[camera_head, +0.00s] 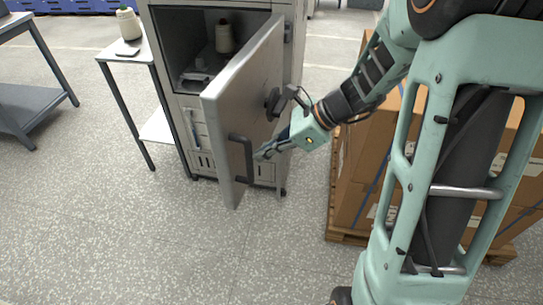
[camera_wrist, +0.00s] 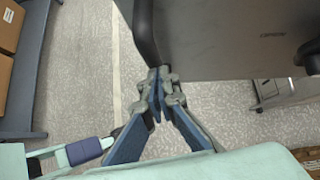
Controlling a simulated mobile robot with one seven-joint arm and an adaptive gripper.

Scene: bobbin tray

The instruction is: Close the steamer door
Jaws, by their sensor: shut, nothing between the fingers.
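The steamer (camera_head: 295,50) is a grey metal cabinet at the upper middle of the head view. Its door (camera_head: 252,85) stands wide open, swung toward me, hinged on the right. A dark handle (camera_head: 246,158) sits low on the door's outer face; the handle also shows in the wrist view (camera_wrist: 146,30). My gripper (camera_head: 261,155) is on the outer side of the door, with its fingertips beside the handle. In the wrist view my gripper (camera_wrist: 159,82) is shut and empty, its tips close to the handle's lower end. I cannot tell whether they touch.
A bobbin (camera_head: 224,37) stands inside the steamer chamber. A small side table (camera_head: 108,54) with another bobbin (camera_head: 128,23) stands left of the steamer. Stacked cardboard boxes (camera_head: 352,180) on a pallet (camera_head: 345,238) stand right, close to my arm. The floor before the door is clear.

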